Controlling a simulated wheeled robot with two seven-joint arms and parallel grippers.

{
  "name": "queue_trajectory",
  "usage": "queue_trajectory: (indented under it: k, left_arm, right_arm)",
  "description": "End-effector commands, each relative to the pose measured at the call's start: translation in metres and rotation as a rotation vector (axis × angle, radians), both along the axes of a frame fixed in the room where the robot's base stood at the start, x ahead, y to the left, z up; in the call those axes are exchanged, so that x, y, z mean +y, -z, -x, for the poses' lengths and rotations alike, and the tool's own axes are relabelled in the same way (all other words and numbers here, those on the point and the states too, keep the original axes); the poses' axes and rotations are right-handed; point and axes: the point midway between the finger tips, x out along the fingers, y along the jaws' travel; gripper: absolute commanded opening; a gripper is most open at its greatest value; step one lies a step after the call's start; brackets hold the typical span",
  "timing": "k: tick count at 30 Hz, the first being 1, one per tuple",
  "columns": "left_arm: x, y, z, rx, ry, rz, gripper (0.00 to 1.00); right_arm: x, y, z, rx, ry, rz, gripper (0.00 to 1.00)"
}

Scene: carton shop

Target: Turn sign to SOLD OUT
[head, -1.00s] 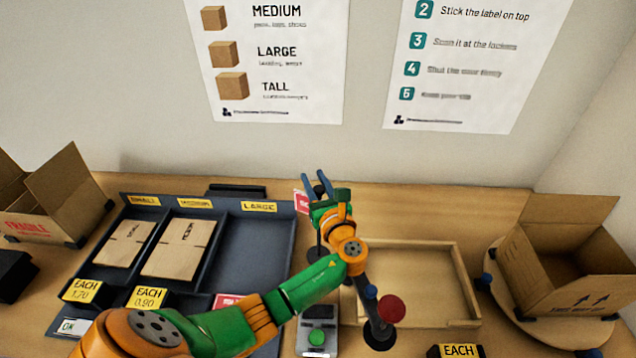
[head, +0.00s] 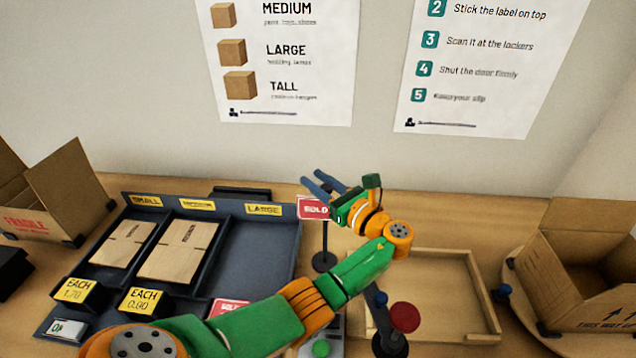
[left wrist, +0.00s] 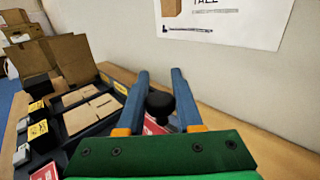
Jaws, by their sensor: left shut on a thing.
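The sign (head: 313,209) is a small red plate with white lettering, of which "SOLD" can be read. It stands on a thin post with a round black base (head: 324,262), behind the wooden tray's left end. My left gripper (head: 318,184) is at the sign's top, its blue fingers pointing up and left, shut on it. In the left wrist view a black knob (left wrist: 160,103) shows between the two fingers, with part of the red plate below it. The gripper hides the sign's right part. My right gripper is not in view.
A dark sorting tray (head: 262,250) with flat cartons is at left. An empty wooden tray (head: 485,300) is at right, beside an open carton (head: 575,260). A red ball knob (head: 405,317) and a green button (head: 320,349) are in front, near my arm.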

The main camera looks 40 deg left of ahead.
Motion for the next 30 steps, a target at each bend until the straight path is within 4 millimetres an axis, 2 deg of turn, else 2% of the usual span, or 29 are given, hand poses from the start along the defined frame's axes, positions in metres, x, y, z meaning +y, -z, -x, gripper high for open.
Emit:
queue_trajectory:
  k: [7, 8, 10, 11, 20, 27, 30]
  left_arm:
    - [0.000, -0.001, 0.000, -0.001, 0.000, -0.001, 0.00]
    - [0.000, -0.001, 0.000, -0.001, 0.000, -0.001, 0.40]
    - [0.000, -0.001, 0.000, -0.001, 0.000, -0.001, 0.59]
    - [0.000, -0.001, 0.000, -0.001, 0.001, -0.001, 0.63]
    - [-0.002, 0.000, 0.000, 0.000, 0.002, 0.000, 0.63]
    - [-0.049, 0.003, 0.010, -0.001, 0.005, 0.002, 0.63]
    - [-0.063, 0.002, 0.013, -0.001, 0.003, 0.000, 0.63]
  right_arm:
    - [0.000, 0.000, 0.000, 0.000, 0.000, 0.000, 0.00]
    - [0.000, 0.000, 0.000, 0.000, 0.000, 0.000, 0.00]
    - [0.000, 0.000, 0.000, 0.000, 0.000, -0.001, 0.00]
    - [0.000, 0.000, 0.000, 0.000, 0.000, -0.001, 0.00]
    - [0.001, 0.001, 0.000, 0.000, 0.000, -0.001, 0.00]
    - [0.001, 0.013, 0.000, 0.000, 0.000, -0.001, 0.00]
    - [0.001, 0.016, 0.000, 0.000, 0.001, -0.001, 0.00]
